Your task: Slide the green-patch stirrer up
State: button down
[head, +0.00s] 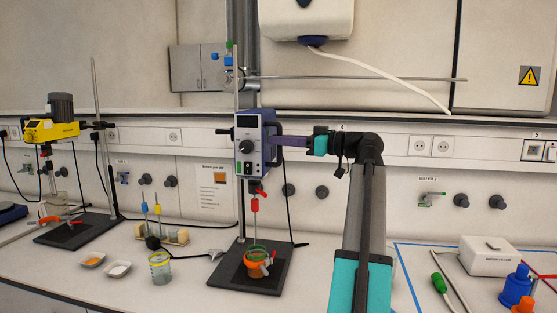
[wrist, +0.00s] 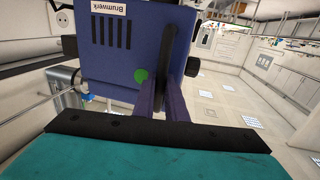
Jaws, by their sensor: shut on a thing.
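The green-patch stirrer (head: 248,132) is a blue-purple motor head with a dial, mounted on an upright rod (head: 236,80) over a dark base plate. In the wrist view its blue housing (wrist: 120,45) shows a round green patch (wrist: 141,76) and a dark loop handle (wrist: 171,50). My gripper (head: 279,141) reaches in from the right, and its purple fingers are shut on that handle; they also show in the wrist view (wrist: 164,97). The stirrer's shaft (head: 254,222) with red parts hangs down to an orange-banded vessel (head: 257,267) on the base plate.
A yellow stirrer (head: 52,130) stands on its own stand at left. A beaker (head: 160,270), two small dishes and a rack (head: 165,236) lie between the stands. A white box (head: 488,256) and blue bottle (head: 516,284) are at right. A horizontal bar (head: 360,78) runs above the gripper.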

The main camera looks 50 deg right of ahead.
aim_at(266, 114)
notch_tip(266, 114, up, 7)
jog(key=shift+r, duration=0.2)
dwell(0.4)
jog(key=c, duration=2.1)
grip_release()
jog(key=shift+r, duration=0.1)
jog(key=shift+f, duration=0.2)
jog(key=shift+s, duration=0.1)
jog(key=b+v, duration=0.2)
jog(key=v, duration=1.1)
jog(key=shift+s+d+r+b, duration=0.1)
jog(key=shift+s+b, duration=0.25)
jog(key=shift+s, duration=0.05)
